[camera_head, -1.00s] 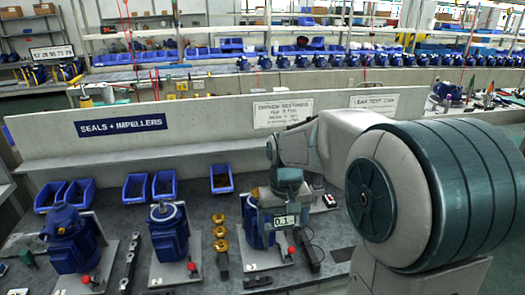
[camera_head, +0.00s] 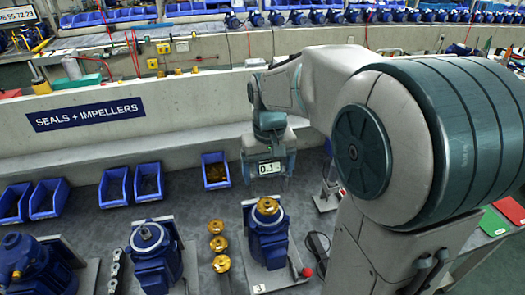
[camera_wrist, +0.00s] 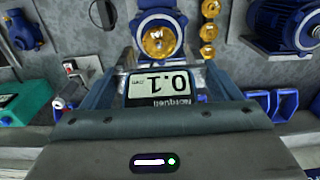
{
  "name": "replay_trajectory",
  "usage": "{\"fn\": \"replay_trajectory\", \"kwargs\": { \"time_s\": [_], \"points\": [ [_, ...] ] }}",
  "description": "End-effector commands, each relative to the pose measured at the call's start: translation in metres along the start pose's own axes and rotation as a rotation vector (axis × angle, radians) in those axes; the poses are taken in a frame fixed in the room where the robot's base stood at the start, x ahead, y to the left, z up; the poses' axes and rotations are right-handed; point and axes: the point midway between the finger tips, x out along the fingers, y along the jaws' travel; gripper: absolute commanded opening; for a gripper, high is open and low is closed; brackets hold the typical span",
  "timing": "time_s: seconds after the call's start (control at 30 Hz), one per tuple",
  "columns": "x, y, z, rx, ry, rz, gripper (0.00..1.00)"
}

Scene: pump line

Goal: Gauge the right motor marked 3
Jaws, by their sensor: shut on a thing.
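The gauge also shows upside down between the fingers in the wrist view (camera_wrist: 160,85). The right-hand blue motor (camera_head: 268,240) stands upright on a pale plate with a brass impeller (camera_head: 267,206) on top. My gripper is above and behind this motor, apart from it. The motor and its impeller (camera_wrist: 158,40) show just past the gauge in the wrist view. A middle blue motor (camera_head: 155,265) and a left one (camera_head: 35,265) stand further left.
Several brass impellers (camera_head: 218,245) lie in a row between the middle and right motors. Blue bins (camera_head: 216,172) line the back of the bench beneath the SEALS + IMPELLERS wall (camera_head: 110,112). A red-knobbed part (camera_head: 305,272) is beside the right motor.

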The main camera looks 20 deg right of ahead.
Motion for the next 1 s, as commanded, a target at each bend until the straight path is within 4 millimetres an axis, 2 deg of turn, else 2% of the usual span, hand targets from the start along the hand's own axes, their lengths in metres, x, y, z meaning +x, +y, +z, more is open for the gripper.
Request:
{"fn": "replay_trajectory", "kwargs": {
  "time_s": [0.37,1.0],
  "points": [
    [0.010,0.004,0.000,0.010,0.000,0.000,0.52],
    [0.077,0.002,0.000,0.005,0.000,0.000,0.52]
  ]
}}
